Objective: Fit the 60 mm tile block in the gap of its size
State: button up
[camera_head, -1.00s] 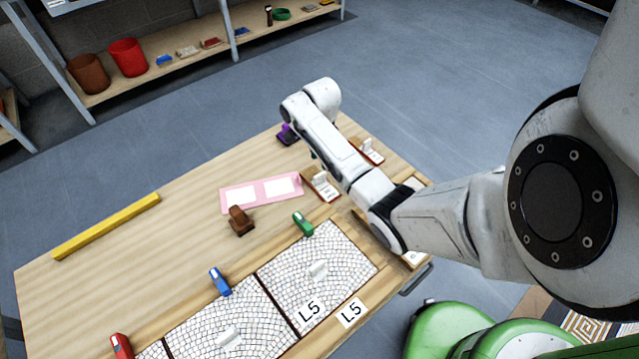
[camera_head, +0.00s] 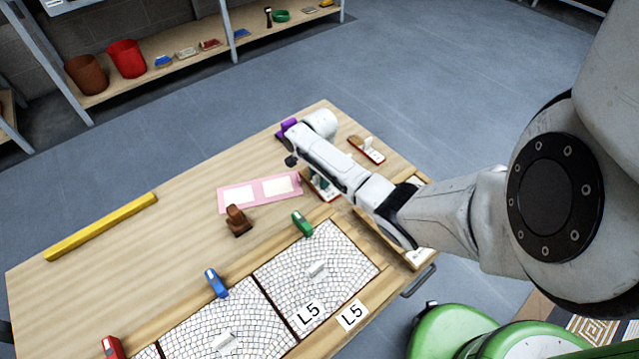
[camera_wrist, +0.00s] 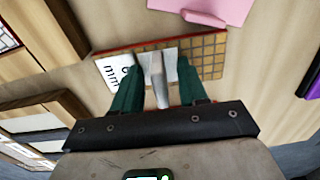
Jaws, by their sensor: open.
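In the wrist view my gripper (camera_wrist: 158,72) is open, with its green fingers on either side of a pale upright grip (camera_wrist: 156,80). The grip stands on a red-edged block (camera_wrist: 208,54) with a tan gridded face and a white label reading "mm"; its number is not clear. I cannot tell whether the fingers touch the grip. In the head view this block (camera_head: 325,195) is mostly hidden under my arm, beside the pink plate. The mosaic panels (camera_head: 345,258) lie at the near side, with dark strips (camera_head: 276,303) between them; I cannot make out gap sizes.
Another red-edged block (camera_head: 367,149) lies at the right table edge. A pink plate (camera_head: 228,203), a brown stamp-like object (camera_head: 237,220), a purple object (camera_head: 287,127) and a yellow bar (camera_head: 100,227) are on the table. Green (camera_head: 302,223), blue (camera_head: 216,283) and red (camera_head: 112,347) pieces line the panels.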

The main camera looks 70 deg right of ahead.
jog(key=shift+c, duration=0.4)
grip_shut()
jog(key=shift+r, duration=0.1)
